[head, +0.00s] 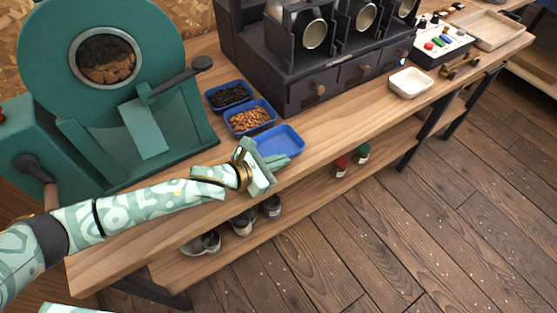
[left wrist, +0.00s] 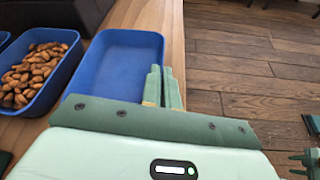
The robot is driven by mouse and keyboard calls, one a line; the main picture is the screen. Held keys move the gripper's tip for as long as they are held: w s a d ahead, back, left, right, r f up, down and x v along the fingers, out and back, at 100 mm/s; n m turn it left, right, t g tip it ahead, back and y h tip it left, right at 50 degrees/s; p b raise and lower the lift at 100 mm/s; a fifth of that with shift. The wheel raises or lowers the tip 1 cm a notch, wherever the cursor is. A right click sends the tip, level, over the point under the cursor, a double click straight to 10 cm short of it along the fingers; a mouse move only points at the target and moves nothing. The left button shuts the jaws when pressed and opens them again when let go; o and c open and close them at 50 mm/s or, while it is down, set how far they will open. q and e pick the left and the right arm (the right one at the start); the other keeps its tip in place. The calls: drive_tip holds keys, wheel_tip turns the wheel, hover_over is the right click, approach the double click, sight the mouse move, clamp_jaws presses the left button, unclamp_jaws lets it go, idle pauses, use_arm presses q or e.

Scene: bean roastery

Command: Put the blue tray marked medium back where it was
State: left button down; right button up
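An empty blue tray (head: 284,138) lies at the front edge of the wooden bench, beside a blue tray of brown beans (head: 250,118). No marking can be read on it. My left gripper (head: 276,161) is at its near side. In the left wrist view the two fingers (left wrist: 163,86) are close together, with the right-hand wall of the empty tray (left wrist: 120,55) between them. Whether the tray is lifted off the bench cannot be told.
A tray of dark beans (head: 229,95) stands behind the brown beans. The green roaster (head: 120,110) is on the left, the dark machine with drawers (head: 335,80) behind. A white dish (head: 410,82) stands to the right, with bare bench between.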

use_arm(q)
drive_tip(key=c, duration=1.7)
unclamp_jaws()
drive_tip(key=shift+f, duration=0.15)
drive_tip(key=shift+s+a+r, duration=0.1)
drive_tip(key=shift+a+r, duration=0.05)
drive_tip(key=shift+r, duration=0.1)
drive_tip(key=p+v, duration=0.3)
drive_tip(key=v, duration=0.8)
drive_tip(key=shift+s+a+r, duration=0.15)
drive_tip(key=shift+s+a, duration=0.05)
